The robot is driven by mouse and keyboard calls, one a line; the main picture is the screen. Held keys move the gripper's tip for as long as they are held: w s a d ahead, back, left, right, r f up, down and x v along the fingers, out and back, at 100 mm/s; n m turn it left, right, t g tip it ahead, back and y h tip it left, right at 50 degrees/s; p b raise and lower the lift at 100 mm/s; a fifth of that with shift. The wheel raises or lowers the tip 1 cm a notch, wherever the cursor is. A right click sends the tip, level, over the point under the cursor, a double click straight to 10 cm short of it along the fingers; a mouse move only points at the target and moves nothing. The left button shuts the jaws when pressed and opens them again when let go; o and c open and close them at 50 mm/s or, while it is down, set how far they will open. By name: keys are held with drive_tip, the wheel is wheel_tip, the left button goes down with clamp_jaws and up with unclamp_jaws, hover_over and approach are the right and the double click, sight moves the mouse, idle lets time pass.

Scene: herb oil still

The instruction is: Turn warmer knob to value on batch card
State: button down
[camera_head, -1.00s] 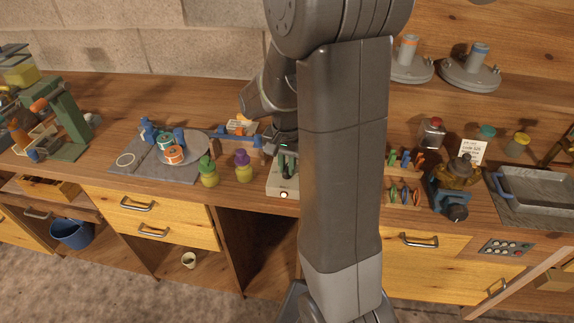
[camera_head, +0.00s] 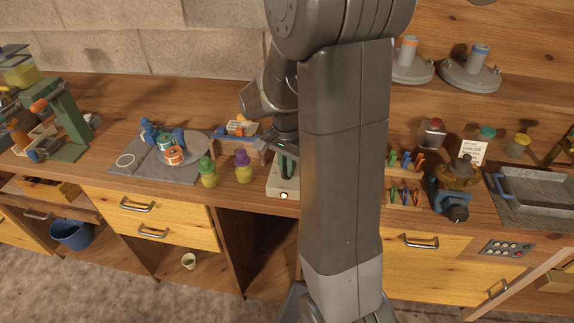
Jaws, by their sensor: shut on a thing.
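A small pale box (camera_head: 284,187) stands at the bench's front edge, with a round light spot on its front face; I take it for the warmer. My gripper (camera_head: 286,174) points down onto the top of this box. Its fingers are shut on a small part there, which looks to be the warmer knob, mostly hidden by the fingers. The knob's pointer and scale cannot be read. A white card (camera_head: 472,151) with small writing stands upright at the right, behind an amber pot (camera_head: 459,173); its text is too small to read surely.
Green-capped (camera_head: 208,171) and purple-capped (camera_head: 243,167) bottles stand close left of the box. A grey slab (camera_head: 128,172) with a plate of tins lies farther left. Racks of coloured pieces (camera_head: 405,160), a blue device (camera_head: 449,199) and a metal tray (camera_head: 540,190) are at the right.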

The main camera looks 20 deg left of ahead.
drive_tip(key=c, duration=1.5)
unclamp_jaws()
drive_tip(key=shift+o, duration=0.2)
drive_tip(key=shift+r, duration=0.1)
wheel_tip(320, 180, up, 14)
drive_tip(key=shift+f, duration=0.25)
wheel_tip(320, 180, down, 14)
drive_tip(key=shift+r, duration=0.15)
